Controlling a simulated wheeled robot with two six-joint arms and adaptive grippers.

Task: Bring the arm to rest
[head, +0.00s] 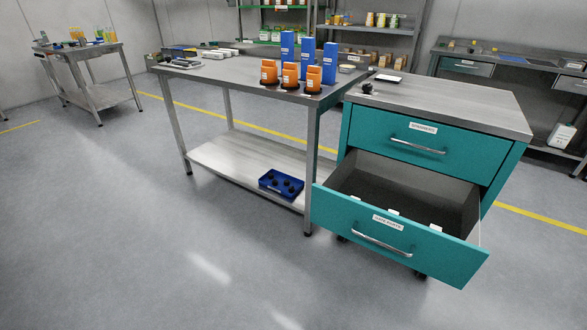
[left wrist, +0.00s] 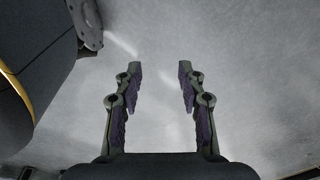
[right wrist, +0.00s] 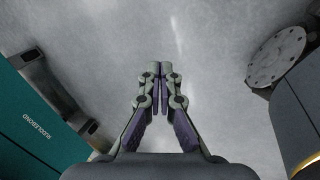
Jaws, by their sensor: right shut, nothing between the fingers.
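My left gripper (left wrist: 160,85) is open and empty above the grey floor in the left wrist view. My right gripper (right wrist: 160,80) is shut with nothing between its fingers, also over the floor in the right wrist view. Neither gripper shows in the head view.
A teal cabinet (head: 500,112) has its lower drawer (head: 440,250) pulled out and its upper drawer (head: 470,160) shut. A steel table (head: 225,75) beside it carries orange containers and blue boxes. A blue tray (head: 281,185) lies on its lower shelf. The floor in front is clear.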

